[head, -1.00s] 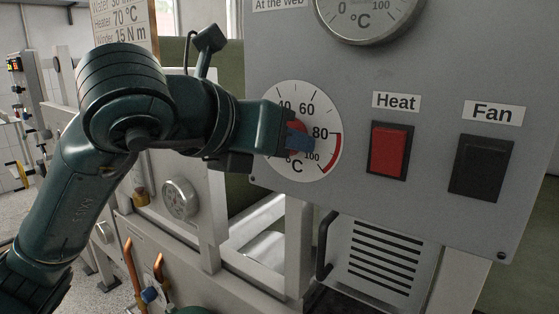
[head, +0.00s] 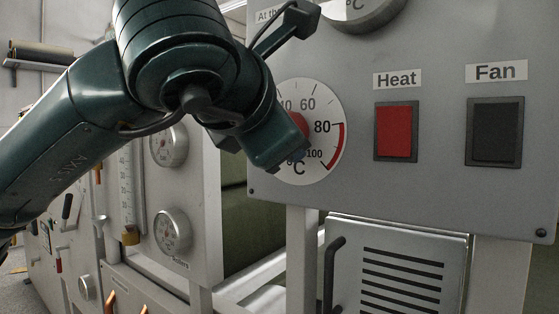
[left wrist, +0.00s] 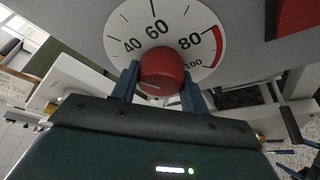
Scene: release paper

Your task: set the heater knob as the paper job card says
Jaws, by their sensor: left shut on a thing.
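The heater knob (head: 299,122) is red and sits at the middle of a white dial (head: 333,147) marked in °C, with a red band from 80 to 100. In the head view my left gripper (head: 297,148) reaches down from the upper left and hides much of the knob and the dial's left side. In the left wrist view the red knob (left wrist: 162,68) is between the two blue fingers of my left gripper (left wrist: 160,84), which is shut on it. A pale mark shows low on the knob; its reading is unclear. The job card is not in view now.
Right of the dial are a red Heat switch (head: 396,131) and a black Fan switch (head: 495,131) on the grey panel (head: 440,190). A round gauge (head: 365,14) is above. A vented box with a black handle (head: 332,275) stands below the panel.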

